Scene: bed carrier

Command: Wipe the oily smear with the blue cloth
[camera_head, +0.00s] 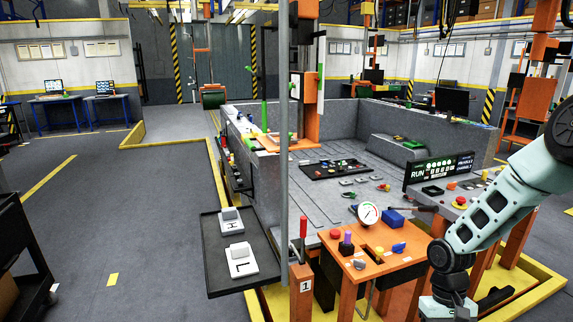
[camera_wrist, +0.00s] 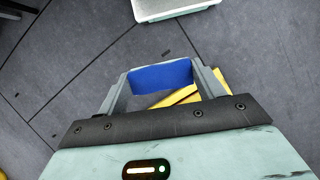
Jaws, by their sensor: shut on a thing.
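My gripper (camera_wrist: 160,70) is shut on a blue piece, which I take to be the blue cloth (camera_wrist: 160,76). The cloth spans the space between the two grey fingers in the wrist view. It appears held clear above a grey floor. In the head view my arm reaches down at the right, and the wrist end is at the bottom edge; the fingers and the cloth cannot be made out there. I cannot make out an oily smear in either view.
An orange control stand (camera_head: 375,262) with a gauge (camera_head: 368,214) and knobs stands left of my arm. A grey machine bed (camera_head: 330,190) lies behind it. A black side shelf (camera_head: 222,276) juts out left. In the wrist view, a white tray-like thing (camera_wrist: 172,10) is at the top.

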